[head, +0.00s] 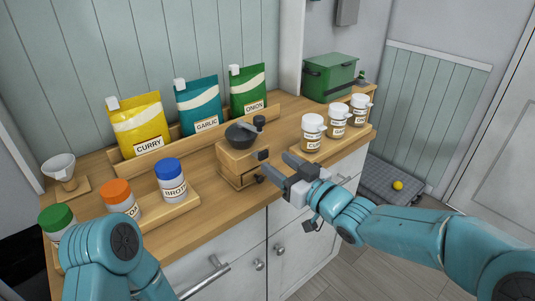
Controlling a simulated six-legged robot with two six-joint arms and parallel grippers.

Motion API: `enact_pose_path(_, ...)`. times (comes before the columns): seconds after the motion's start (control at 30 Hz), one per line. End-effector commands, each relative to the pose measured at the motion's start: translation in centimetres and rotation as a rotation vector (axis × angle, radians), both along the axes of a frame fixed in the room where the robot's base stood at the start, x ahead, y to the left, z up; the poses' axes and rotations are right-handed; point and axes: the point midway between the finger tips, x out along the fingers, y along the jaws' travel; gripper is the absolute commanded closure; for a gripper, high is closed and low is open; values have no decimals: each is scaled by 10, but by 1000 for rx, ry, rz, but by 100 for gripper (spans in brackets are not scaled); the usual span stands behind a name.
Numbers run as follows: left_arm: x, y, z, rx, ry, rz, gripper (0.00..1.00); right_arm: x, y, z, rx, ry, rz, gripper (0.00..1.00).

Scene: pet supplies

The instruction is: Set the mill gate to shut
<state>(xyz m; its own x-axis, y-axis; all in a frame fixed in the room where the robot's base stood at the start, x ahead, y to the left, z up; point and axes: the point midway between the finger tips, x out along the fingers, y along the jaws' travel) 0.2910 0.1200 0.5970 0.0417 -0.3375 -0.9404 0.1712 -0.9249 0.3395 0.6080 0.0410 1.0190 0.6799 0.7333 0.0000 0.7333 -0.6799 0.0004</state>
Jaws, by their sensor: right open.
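The mill (238,162) is a wooden box with a dark bowl and crank on top, standing near the counter's front edge. Small dark parts show on its right side; I cannot tell which is the gate or how it is set. My right gripper (279,167) is open and empty, just right of the mill, its fingers pointing at that side. One fingertip is close to a low dark part; I cannot tell whether they touch. My left arm shows at the lower left, but its gripper is out of view.
Jars with green, orange and blue lids (172,182) stand on a wooden tray left of the mill. Curry, garlic and onion bags (199,107) stand behind. White-lidded jars (312,133) stand on a board at right, near a green box (329,78).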

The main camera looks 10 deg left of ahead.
Motion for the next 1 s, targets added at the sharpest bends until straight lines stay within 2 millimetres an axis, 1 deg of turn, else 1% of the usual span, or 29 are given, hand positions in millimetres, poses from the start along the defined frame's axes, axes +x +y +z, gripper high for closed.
enact_pose_path(0.03, 0, 0, 3, 0, 0, 0, 45, 8, 9, 1, 0, 0, 2, 45)
enact_pose_path(0.1, 0, 0, 5, 0, 0, 0, 45, 16, 18, 1, 0, 0, 2, 45)
enact_pose_path(0.23, 0, 0, 7, 0, 0, 0, 45, 28, 30, 0, 1, 1, 1, 45)
enact_pose_path(0.4, 0, 0, 8, 0, 0, 0, 45, 34, 36, 0, -1, 1, 0, 45)
enact_pose_path(0.63, 0, 0, 8, 0, 0, 0, 45, 34, 36, 0, 0, 0, -1, 45)
enact_pose_path(0.67, 0, 0, 8, 0, 0, 0, 45, 34, 36, 0, 0, 0, -1, 51)
enact_pose_path(0.7, 0, 0, 8, 0, 0, 0, 45, 34, 36, 0, 0, 0, -1, 64)
enact_pose_path(0.77, 0, 0, 8, 0, 0, 0, 45, 34, 36, 0, 0, 0, -1, 84)
enact_pose_path(0.8, 0, 0, 8, 0, 0, 0, 45, 34, 36, 0, 1, 1, -1, 97)
enact_pose_path(0.83, 0, 0, 8, 0, 0, 0, 45, 34, 36, 0, 1, 1, -1, 100)
enact_pose_path(1.0, 0, 0, 8, 0, 0, 0, 45, 34, 36, 0, 1, 1, -1, 100)
